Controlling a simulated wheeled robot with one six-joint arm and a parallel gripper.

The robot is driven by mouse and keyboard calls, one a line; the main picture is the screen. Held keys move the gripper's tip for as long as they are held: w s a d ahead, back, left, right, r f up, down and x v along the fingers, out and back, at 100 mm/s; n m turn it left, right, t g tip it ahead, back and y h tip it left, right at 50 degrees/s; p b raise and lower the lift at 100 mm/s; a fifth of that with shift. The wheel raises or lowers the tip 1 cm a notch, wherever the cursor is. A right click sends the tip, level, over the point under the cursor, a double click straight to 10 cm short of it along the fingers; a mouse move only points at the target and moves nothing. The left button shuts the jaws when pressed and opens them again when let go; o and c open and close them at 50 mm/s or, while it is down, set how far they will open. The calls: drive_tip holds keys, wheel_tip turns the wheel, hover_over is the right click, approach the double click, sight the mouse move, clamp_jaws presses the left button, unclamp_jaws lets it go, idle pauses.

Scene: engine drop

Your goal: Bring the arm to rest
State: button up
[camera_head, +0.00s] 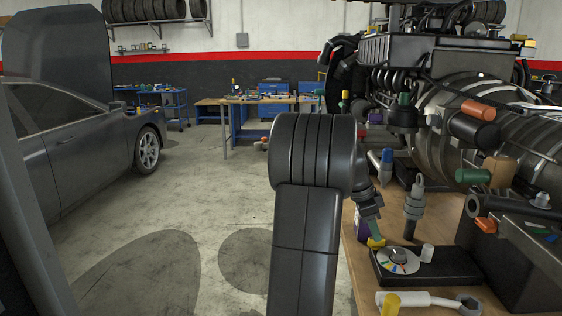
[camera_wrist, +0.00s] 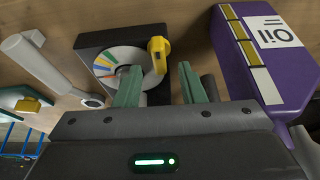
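My arm rises through the middle of the head view and bends down on the right over the workbench (camera_head: 357,292). My gripper (camera_head: 376,230) hangs there, just beside the dial device (camera_head: 440,268). In the wrist view my gripper (camera_wrist: 161,85) has its two green fingers apart, with nothing between them. The dial device (camera_wrist: 92,42) has a black base and a coloured disc. A yellow piece (camera_wrist: 158,54) sits at the disc's edge, just beyond the fingertips. Whether a finger touches it, I cannot tell.
A purple oil container (camera_wrist: 236,50) stands close right of the fingers in the wrist view. A white-handled tool (camera_wrist: 50,66) lies left. A large engine (camera_head: 450,120) crowds the bench's right side. A car (camera_head: 75,150) stands left; open floor (camera_head: 210,190) lies between.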

drive_tip(key=shift+x, duration=1.1)
drive_tip(key=shift+f, duration=0.2)
drive_tip(key=shift+s+r+n+t+p, duration=0.15)
drive_tip(key=shift+n+t+p, duration=0.35)
drive_tip(key=shift+n, duration=0.6)
drive_tip(key=n+t+p, duration=0.1)
drive_tip(key=n+p, duration=0.1)
drive_tip(key=n, duration=0.1)
drive_tip(key=shift+y, duration=0.3)
drive_tip(key=n+t+p, duration=0.1)
drive_tip(key=n+p, duration=0.2)
drive_tip(key=shift+s+d+r, duration=0.1)
drive_tip(key=shift+n+y+p, duration=0.3)
drive_tip(key=shift+n+p, duration=0.2)
drive_tip(key=shift+p, duration=0.2)
drive_tip(key=shift+f+t, duration=0.25)
drive_tip(key=shift+t, duration=0.05)
